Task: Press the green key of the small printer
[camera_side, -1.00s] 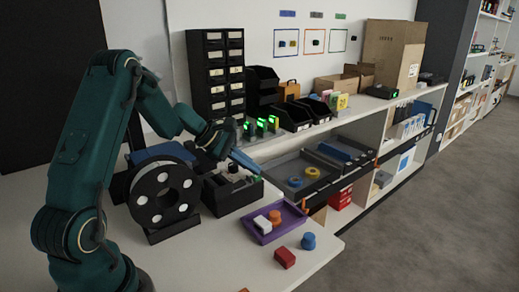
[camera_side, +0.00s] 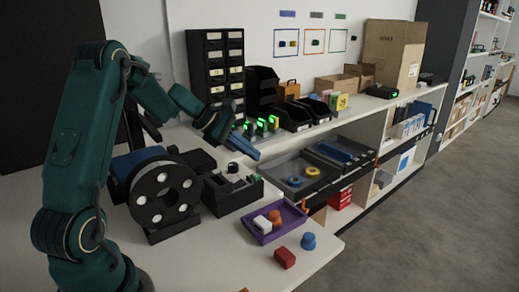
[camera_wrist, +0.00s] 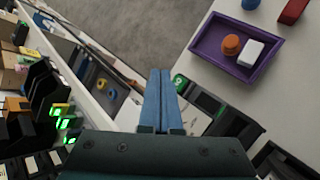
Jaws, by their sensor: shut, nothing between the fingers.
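The small printer (camera_side: 228,198) is a black box on the bench, beside a large black spool. Its green key (camera_side: 256,178) is at its right end. In the wrist view the green key (camera_wrist: 181,81) lies just right of the fingertips, and part of the printer (camera_wrist: 222,122) shows beyond the gripper. My gripper (camera_side: 257,155) has blue fingers, shut together and empty. In the side view the fingertips are above the green key, with a visible gap. In the wrist view the closed fingers (camera_wrist: 160,72) point forward. Whether the key is depressed cannot be told.
A black spool (camera_side: 163,195) stands left of the printer. A purple tray (camera_side: 287,229) with a white block and orange pieces is in front. A red block (camera_side: 284,257) and blue piece (camera_side: 308,241) lie nearby. Several green-lit devices (camera_side: 262,125) stand behind, by black bins (camera_side: 294,116).

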